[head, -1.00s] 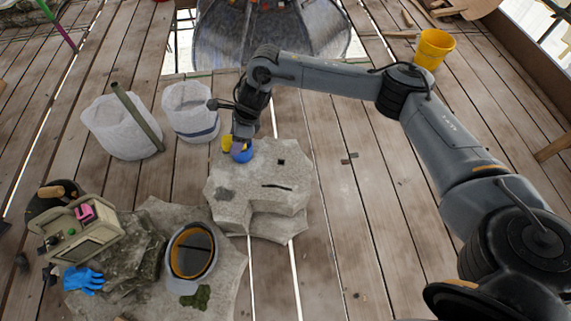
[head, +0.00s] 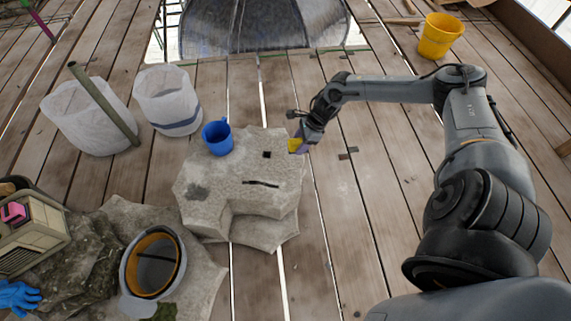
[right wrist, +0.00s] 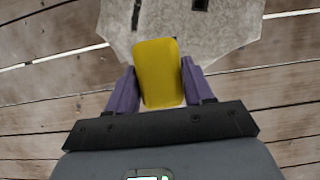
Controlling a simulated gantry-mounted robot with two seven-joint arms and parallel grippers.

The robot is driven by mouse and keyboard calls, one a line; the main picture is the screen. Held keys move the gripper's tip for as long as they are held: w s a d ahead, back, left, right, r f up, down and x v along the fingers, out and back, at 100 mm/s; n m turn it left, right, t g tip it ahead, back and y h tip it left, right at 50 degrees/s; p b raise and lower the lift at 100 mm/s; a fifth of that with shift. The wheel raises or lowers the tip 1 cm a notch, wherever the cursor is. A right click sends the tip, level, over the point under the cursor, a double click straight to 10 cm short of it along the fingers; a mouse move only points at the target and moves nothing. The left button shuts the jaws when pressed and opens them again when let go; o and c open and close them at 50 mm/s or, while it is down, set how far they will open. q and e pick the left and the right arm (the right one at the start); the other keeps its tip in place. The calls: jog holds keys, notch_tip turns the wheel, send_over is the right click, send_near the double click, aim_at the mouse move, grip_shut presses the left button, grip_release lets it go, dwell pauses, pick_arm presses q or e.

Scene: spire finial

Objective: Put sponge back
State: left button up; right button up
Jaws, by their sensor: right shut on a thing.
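A yellow sponge (head: 294,146) is held between the fingers of my right gripper (head: 299,147), at the right edge of the pale stone block (head: 225,190). In the right wrist view the sponge (right wrist: 157,80) stands between the two purple fingers (right wrist: 158,68), which are shut on it, with a stone edge beyond. The head view does not show clearly how high the sponge is above the floor. My left gripper is not in view.
A blue mug (head: 217,138) stands on the stone block. Two white sacks (head: 168,101) (head: 80,118) stand behind it to the left. A grey helmet (head: 128,270) lies at front left. A yellow bucket (head: 439,37) stands far right. Plank floor right of the block is mostly clear.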

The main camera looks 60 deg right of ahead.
jog(key=s+f+b, duration=0.2)
jog(key=s+f, duration=0.3)
jog(key=f, duration=0.1)
jog(key=w+d+f+b, duration=0.1)
jog(key=w+f+b, duration=0.1)
jog(key=w, duration=0.1)
jog(key=w+f+b, duration=0.2)
jog(key=w+b, duration=0.1)
jog(key=w+d+f+b, duration=0.1)
jog(key=w+f+b, duration=0.1)
jog(key=w+b, duration=0.1)
jog(key=shift+w+d+f, duration=0.15)
jog(key=shift+w+d, duration=0.2)
jog(key=shift+w, duration=0.15)
jog(key=shift+w+d+f+b, duration=0.1)
jog(key=shift+w+f+b, duration=0.15)
jog(key=shift+w+b, duration=0.4)
notch_tip(320, 180, down, 4)
jog(key=b, duration=0.3)
jog(key=shift+f, duration=0.1)
jog(key=o, duration=0.9)
jog(key=shift+d, duration=0.1)
jog(key=o, duration=0.4)
jog(key=shift+c, duration=0.2)
